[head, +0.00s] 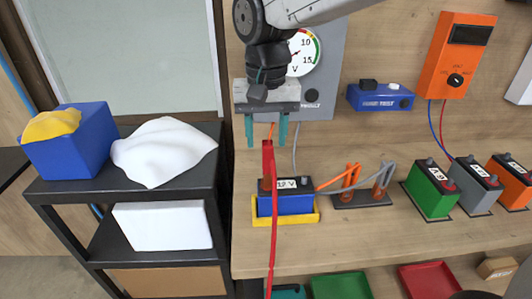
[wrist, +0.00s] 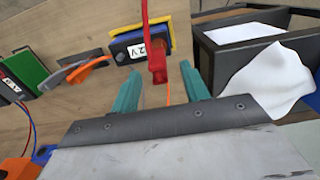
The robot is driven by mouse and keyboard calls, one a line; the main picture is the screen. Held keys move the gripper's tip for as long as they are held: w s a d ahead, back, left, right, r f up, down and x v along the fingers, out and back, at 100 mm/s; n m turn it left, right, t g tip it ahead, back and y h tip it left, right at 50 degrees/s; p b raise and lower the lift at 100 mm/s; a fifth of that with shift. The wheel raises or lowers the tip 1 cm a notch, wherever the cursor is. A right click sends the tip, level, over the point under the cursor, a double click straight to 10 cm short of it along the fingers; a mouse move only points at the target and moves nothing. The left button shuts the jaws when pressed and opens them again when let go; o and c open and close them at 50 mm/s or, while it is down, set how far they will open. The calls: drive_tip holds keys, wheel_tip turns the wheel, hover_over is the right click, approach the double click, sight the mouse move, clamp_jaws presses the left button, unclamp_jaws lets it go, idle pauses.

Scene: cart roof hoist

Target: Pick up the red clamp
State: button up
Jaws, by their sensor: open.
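The red clamp (head: 268,157) stands upright with a red cable running down in front of the bench. In the head view it overlaps the area just above the 12 V battery (head: 290,203); I cannot tell what holds it up. My gripper (head: 267,144) points down above it, with its two teal fingers open and apart. The clamp's top lies just below the fingertips and between them in the picture. In the wrist view the red clamp (wrist: 157,66) also shows between the fingertips of my gripper (wrist: 160,74), with nothing held.
The blue battery sits in a yellow tray (head: 313,214). Green, grey and orange batteries are farther right. A gauge panel (head: 318,92) stands behind my gripper. A black shelf (head: 205,150) is at left.

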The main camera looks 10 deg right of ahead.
sight(268, 163)
drive_tip(key=shift+w+a, duration=0.1)
drive_tip(key=shift+w, duration=0.15)
drive_tip(key=shift+w+f, duration=0.1)
drive_tip(key=shift+f, duration=0.15)
drive_tip(key=f, duration=0.7)
drive_tip(key=shift+d+f, duration=0.2)
drive_tip(key=shift+d, duration=0.1)
clamp_jaws()
